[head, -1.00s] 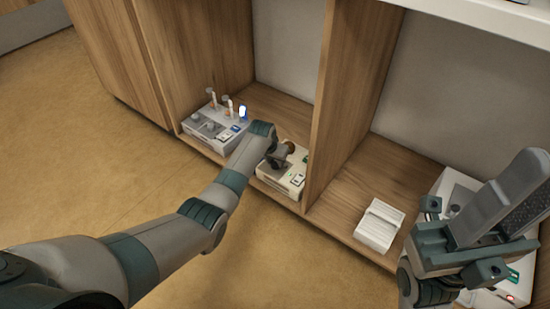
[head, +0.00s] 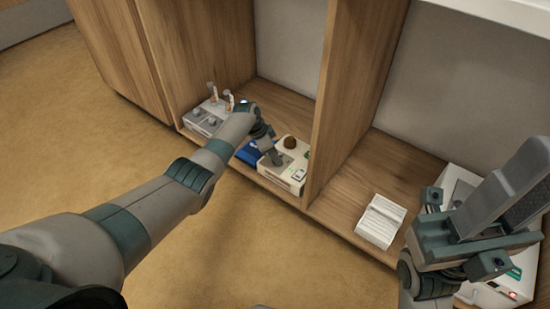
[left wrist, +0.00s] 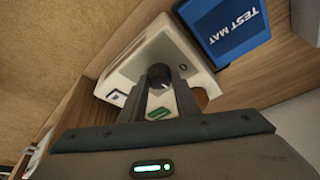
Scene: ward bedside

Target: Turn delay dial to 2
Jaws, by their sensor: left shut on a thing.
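A cream-white device (head: 288,186) stands on the lower shelf, left of the wooden divider. Its dark round dial (left wrist: 158,75) shows in the left wrist view, with a 0 mark to its right and other small marks and a green patch on the face. My left gripper (head: 276,160) reaches down to the device, and its two fingers (left wrist: 160,82) are shut on the dial, one on each side. The fingers partly hide the dial's setting. My right gripper (head: 465,235) is at the right, and its fingertips cannot be made out.
A blue test mat (head: 249,153) lies left of the device and shows in the left wrist view (left wrist: 228,22). A grey-white rack with tubes (head: 204,119) stands further left. Right of the divider (head: 350,90) are a white ribbed box (head: 380,222) and another white device (head: 517,283).

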